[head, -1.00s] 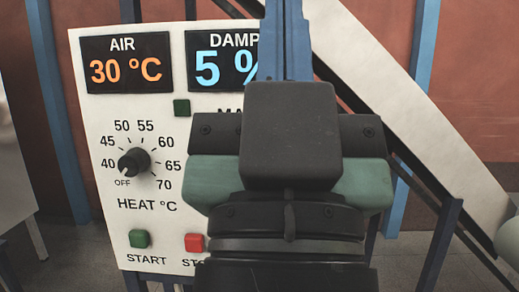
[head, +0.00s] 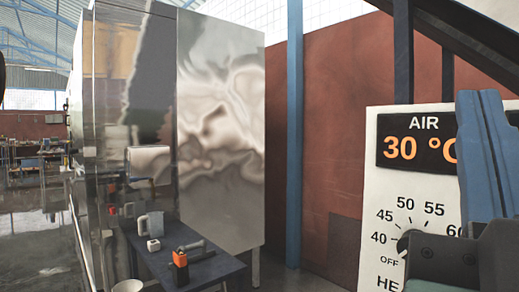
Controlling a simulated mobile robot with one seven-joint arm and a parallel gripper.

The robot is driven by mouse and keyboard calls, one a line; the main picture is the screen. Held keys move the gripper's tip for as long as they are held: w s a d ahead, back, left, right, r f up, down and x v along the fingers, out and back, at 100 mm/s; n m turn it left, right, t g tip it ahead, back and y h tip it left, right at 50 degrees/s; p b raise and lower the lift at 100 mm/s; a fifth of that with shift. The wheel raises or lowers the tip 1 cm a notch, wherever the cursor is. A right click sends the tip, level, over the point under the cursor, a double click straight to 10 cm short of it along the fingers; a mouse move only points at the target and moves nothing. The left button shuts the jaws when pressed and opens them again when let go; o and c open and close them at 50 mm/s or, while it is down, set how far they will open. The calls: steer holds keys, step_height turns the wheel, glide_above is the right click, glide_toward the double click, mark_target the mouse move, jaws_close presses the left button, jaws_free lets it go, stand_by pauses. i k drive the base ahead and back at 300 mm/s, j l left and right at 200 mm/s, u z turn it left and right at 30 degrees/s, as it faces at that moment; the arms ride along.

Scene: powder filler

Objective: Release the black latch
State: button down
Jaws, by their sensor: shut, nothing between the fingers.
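My gripper (head: 482,110) stands at the right edge of the head view, its blue fingers pointing up and closed together with nothing between them. It is in front of the white control panel (head: 384,185) and covers part of it. The rest of the gripper and arm is cut off by the picture's edge. I cannot make out a black latch in this view.
A tall shiny steel cabinet (head: 222,130) stands left of centre. A blue post (head: 294,130) stands before the red wall.

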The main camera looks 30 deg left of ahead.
mark_target(71, 151)
steer(key=i+j+u, duration=0.1)
steer(key=j+u, duration=0.3)
steer(key=i+j+u, duration=0.1)
steer(key=j+u, duration=0.15)
steer(key=u, duration=0.2)
steer(key=i+j+u, duration=0.2)
steer(key=u, duration=0.2)
steer(key=i+j+u, duration=0.2)
steer(key=u, duration=0.2)
steer(key=i+j, duration=0.25)
steer(key=i+j+u, duration=0.15)
steer(key=i, duration=0.3)
steer(key=i+j, duration=0.25)
steer(key=i, duration=0.15)
steer(key=k+u, duration=0.05)
